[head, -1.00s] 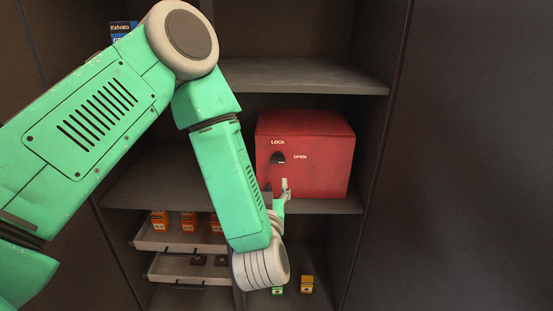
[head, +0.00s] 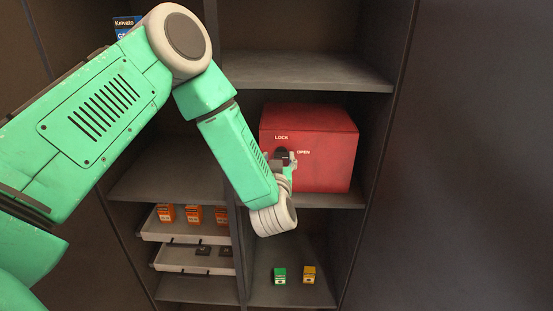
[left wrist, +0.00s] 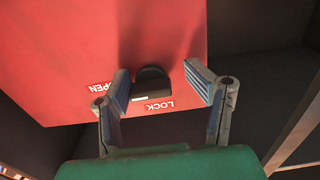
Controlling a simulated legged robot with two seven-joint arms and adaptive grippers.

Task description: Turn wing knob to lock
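The red box (head: 325,150) stands on a shelf, with white LOCK and OPEN labels on its front. Its dark wing knob (head: 282,154) sits beside the labels and is partly covered by my gripper in the head view. In the left wrist view the knob (left wrist: 153,80) shows clearly, with a pale strip near the labels. My left gripper (head: 287,161) is in front of the box. In the left wrist view its fingers (left wrist: 157,78) are spread, one to each side of the knob, with visible gaps. My right gripper is not in view.
Two pulled-out trays (head: 180,232) at lower left hold orange boxes and dark items. Another shelf (head: 305,72) is above the red box, and the cabinet side wall (head: 383,130) is at its right.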

